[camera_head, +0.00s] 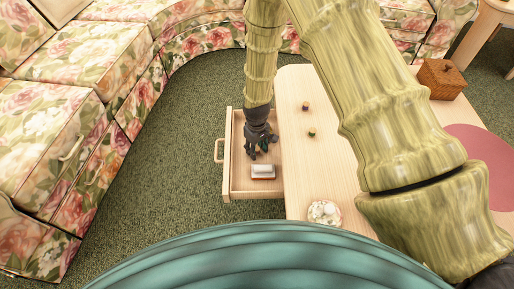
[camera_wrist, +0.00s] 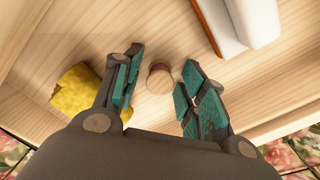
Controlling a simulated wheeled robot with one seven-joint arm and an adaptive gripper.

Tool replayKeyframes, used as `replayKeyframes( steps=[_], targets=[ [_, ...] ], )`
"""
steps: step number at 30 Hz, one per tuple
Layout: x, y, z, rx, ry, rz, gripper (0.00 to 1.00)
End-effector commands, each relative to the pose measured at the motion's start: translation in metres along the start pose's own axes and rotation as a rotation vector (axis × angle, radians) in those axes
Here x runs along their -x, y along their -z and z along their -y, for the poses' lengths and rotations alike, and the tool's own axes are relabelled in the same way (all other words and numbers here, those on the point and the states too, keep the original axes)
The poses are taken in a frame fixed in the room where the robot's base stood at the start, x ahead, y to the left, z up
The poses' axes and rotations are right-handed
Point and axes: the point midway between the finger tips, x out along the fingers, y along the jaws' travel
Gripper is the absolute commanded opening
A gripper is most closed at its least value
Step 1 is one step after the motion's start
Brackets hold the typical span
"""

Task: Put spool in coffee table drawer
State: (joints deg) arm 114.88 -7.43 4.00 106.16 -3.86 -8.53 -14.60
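The coffee table (camera_head: 298,170) is light wood, with its drawer (camera_head: 228,178) pulled out to the left. My gripper (camera_head: 260,152) reaches down into the drawer; in the wrist view my gripper (camera_wrist: 161,60) is open. A small round piece with a pale top and brown side, which looks like the spool (camera_wrist: 160,78), sits between the fingers, with a gap on each side. It appears to rest on the drawer floor. In the head view my gripper hides it.
A white and brown block (camera_head: 262,171) lies in the drawer, also in the wrist view (camera_wrist: 245,18). The wrist view shows a yellow lump (camera_wrist: 78,90) by the left finger. Two small pieces (camera_head: 306,105), a bowl (camera_head: 324,212) and a wooden box (camera_head: 441,79) stand on the tabletop.

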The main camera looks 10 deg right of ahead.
Motion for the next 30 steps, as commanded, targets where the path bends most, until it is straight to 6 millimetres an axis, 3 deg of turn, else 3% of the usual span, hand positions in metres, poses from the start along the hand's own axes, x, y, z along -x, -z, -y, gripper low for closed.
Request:
replayKeyframes(
  steps=[11, 30],
  targets=[
    [0.006, 0.001, 0.000, 0.000, 0.000, -0.001, 0.44],
    [0.107, 0.001, 0.000, 0.000, 0.000, -0.002, 0.44]
  ],
)
